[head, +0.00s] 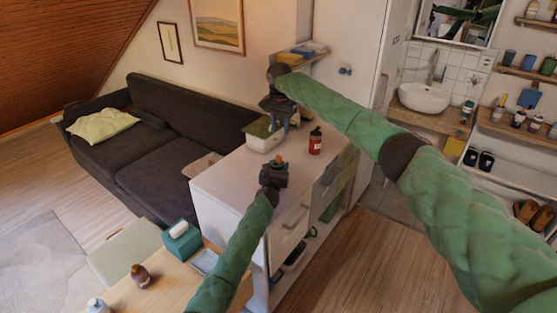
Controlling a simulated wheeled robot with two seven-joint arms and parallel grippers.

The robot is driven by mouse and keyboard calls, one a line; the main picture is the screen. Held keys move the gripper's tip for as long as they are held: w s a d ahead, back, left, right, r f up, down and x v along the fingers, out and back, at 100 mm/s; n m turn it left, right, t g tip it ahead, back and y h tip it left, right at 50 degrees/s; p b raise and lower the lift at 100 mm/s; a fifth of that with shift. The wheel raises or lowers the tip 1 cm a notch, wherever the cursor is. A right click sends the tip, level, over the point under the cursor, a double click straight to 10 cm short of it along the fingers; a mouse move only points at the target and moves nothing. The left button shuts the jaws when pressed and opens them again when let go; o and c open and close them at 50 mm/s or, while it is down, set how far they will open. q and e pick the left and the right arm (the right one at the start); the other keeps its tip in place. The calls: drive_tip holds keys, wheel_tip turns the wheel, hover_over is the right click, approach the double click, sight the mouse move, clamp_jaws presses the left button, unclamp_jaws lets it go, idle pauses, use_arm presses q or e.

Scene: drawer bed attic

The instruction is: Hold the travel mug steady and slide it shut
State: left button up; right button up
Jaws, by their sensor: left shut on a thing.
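A red container with a dark top (315,142), which looks like a travel mug, stands upright on the white cabinet top (235,172). My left gripper (278,166) is low over the cabinet's front part, left of and nearer than the red container, apart from it. It is shut on a small orange-brown thing (281,158), mostly hidden by the gripper; I cannot tell what it is. My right gripper (279,122) points down above the cabinet's far part, beside a pale box with green inside (261,139). Whether its fingers are apart is too small to tell.
The cabinet front has a drawer (287,238) and open shelves below. A dark sofa (185,125) stands behind. Floor at the lower right is clear.

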sight(279, 156)
drive_tip(key=f+m, duration=0.4)
drive_tip(key=m, duration=0.2)
drive_tip(key=f+m, duration=0.4)
drive_tip(key=m, duration=0.3)
drive_tip(key=f+m, duration=0.4)
drive_tip(key=m, duration=0.3)
drive_tip(key=shift+s+a+f, duration=0.2)
drive_tip(key=shift+s+a, duration=0.05)
drive_tip(key=shift+s, duration=0.1)
idle(0.3)
clamp_jaws()
